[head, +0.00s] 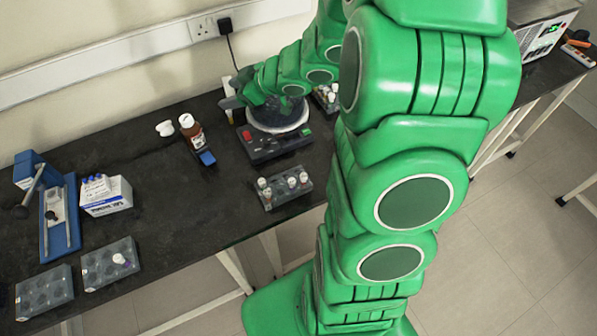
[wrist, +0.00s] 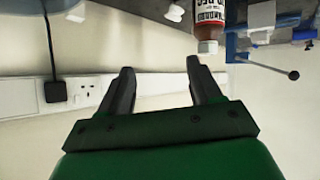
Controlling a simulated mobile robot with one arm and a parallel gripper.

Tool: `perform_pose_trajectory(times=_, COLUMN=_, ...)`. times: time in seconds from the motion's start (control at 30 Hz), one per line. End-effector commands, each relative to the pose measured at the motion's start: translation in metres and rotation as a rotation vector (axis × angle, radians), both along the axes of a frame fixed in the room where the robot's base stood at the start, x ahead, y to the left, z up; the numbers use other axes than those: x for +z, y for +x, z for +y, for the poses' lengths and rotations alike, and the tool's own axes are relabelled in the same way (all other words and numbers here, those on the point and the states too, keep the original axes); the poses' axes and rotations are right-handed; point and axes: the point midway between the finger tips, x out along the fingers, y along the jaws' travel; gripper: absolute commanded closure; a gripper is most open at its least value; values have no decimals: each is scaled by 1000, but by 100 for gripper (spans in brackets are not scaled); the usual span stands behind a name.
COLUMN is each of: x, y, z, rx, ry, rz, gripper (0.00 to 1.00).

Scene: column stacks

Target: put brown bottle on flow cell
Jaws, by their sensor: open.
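The brown bottle (head: 194,136) with a white cap and a pale label stands upright on the black bench, left of the stirrer. It also shows upside down at the top of the wrist view (wrist: 208,12). A small dark and blue block (head: 206,157) lies just in front of the bottle; I cannot tell for sure whether it is the flow cell. My gripper (head: 228,94) is open and empty, above the bench to the right of the bottle and near the wall. Its two fingers (wrist: 159,68) stand apart in the wrist view, with the bottle beyond them.
A stirrer with a round plate (head: 262,147) sits under my forearm. A vial rack (head: 286,188) is in front of it. A white cup (head: 165,128) stands left of the bottle. A blue stand (head: 46,205), white box (head: 106,196) and racks (head: 108,263) are at left. Bench between is clear.

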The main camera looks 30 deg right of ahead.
Motion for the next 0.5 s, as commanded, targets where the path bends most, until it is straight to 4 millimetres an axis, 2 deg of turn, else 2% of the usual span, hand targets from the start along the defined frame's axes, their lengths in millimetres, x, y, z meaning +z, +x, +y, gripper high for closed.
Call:
perform_pose_trajectory(times=0.1, x=13, y=13, z=-30, rx=-137, ry=-136, rz=3, gripper=36)
perform_pose_trajectory(times=0.23, x=26, y=13, z=-63, rx=-290, ry=-259, rz=32, gripper=36)
perform_pose_trajectory(times=0.37, x=41, y=1, z=-94, rx=-440, ry=-356, rz=85, gripper=36)
perform_pose_trajectory(times=0.5, x=56, y=-27, z=-119, rx=-592, ry=-434, rz=166, gripper=36)
